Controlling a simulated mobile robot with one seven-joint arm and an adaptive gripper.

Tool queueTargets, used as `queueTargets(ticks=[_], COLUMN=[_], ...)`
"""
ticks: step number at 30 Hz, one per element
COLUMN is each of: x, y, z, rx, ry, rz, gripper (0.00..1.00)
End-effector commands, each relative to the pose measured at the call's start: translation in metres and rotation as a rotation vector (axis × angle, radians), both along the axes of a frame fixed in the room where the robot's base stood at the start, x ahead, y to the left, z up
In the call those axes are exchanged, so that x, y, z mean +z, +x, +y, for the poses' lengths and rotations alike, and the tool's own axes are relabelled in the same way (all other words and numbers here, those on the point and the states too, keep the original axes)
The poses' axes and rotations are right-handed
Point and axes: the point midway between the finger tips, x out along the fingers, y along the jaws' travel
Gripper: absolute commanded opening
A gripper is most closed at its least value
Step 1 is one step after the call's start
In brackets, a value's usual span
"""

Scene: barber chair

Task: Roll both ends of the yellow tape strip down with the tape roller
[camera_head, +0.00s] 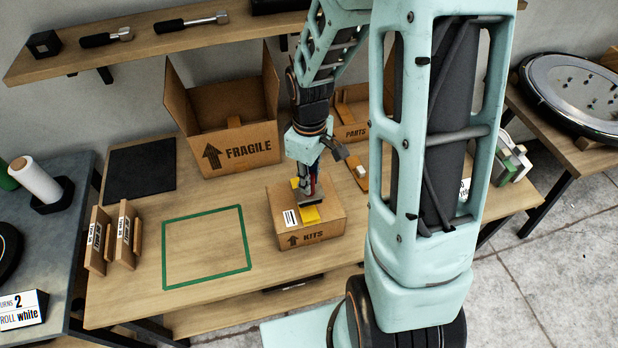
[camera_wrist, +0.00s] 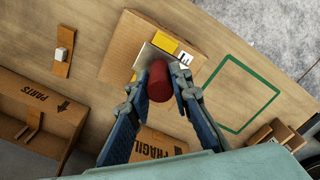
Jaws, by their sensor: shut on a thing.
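The KITS box (camera_head: 325,222) stands closed on the workbench, and it also shows in the wrist view (camera_wrist: 140,35). The yellow tape strip (camera_head: 310,215) lies along its top; one piece shows in front of the tool and a small piece behind it. In the wrist view part of the strip (camera_wrist: 165,42) shows beside the tool. My gripper (camera_head: 308,180) is over the box top, shut on the tape roller's red handle (camera_wrist: 159,82). The roller's pale flat part (camera_wrist: 148,57) is at or just above the tape; contact is unclear. The roller hides the strip's middle.
The open FRAGILE carton (camera_head: 228,148) stands behind at left, and the PARTS box (camera_head: 350,132) behind at right. A green taped outline (camera_head: 165,250) encloses bare bench left of the KITS box. Small upright cardboard pieces (camera_head: 125,235) stand farther left.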

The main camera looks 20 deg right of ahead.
Motion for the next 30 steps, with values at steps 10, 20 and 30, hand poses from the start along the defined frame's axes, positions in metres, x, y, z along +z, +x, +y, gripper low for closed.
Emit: queueTargets(ticks=[10,20,30], x=[-0.019,-0.048,-0.052], y=[0.0,0.0,0.0], z=[0.0,0.0,0.0], rx=[0.0,0.001,0.0], ry=[0.0,0.0,-0.001], rz=[0.0,0.0,-0.001], gripper=[0.0,0.0,0.0])
